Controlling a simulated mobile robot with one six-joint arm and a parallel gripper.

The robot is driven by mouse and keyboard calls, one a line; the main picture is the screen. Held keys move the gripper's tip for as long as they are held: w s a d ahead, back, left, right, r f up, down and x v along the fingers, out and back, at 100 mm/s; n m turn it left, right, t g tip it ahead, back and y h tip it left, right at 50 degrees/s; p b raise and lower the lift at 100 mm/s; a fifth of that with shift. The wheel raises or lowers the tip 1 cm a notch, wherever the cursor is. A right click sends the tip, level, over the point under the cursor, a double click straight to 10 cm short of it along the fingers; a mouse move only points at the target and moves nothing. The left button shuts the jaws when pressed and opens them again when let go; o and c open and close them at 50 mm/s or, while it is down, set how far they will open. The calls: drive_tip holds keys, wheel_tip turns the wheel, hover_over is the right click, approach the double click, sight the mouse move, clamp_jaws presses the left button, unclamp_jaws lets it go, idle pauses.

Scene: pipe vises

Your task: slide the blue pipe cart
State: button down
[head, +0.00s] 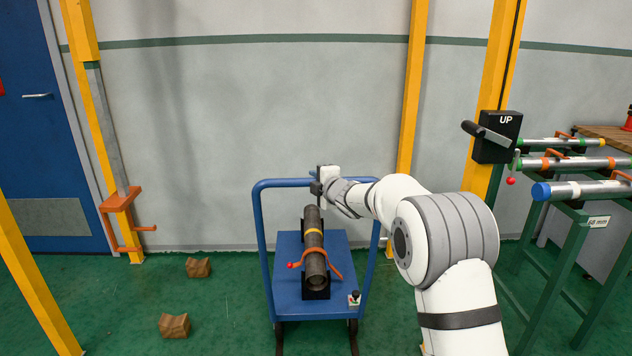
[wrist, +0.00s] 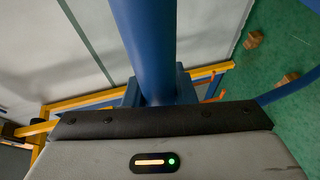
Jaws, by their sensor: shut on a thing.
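The blue pipe cart (head: 342,256) stands on the green floor in front of the grey wall. In the wrist view the blue handle bar (wrist: 148,52) runs up from the dark gripper edge; the contact itself is hidden.
Two brown blocks (head: 198,267) (head: 174,325) lie on the floor left of the cart. An orange bracket (head: 121,200) juts from a yellow post.

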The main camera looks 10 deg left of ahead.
drive_tip(key=shift+w+r, duration=0.1)
drive_tip(key=shift+r, duration=0.3)
drive_tip(key=c, duration=1.6)
unclamp_jaws()
drive_tip(key=shift+w+a, duration=0.1)
drive_tip(key=shift+o, duration=0.7)
drive_tip(key=shift+w+f, duration=0.15)
drive_tip(key=shift+f, duration=0.1)
drive_tip(key=shift+o, duration=1.3)
drive_tip(key=shift+f, duration=0.1)
drive_tip(key=v, duration=0.8)
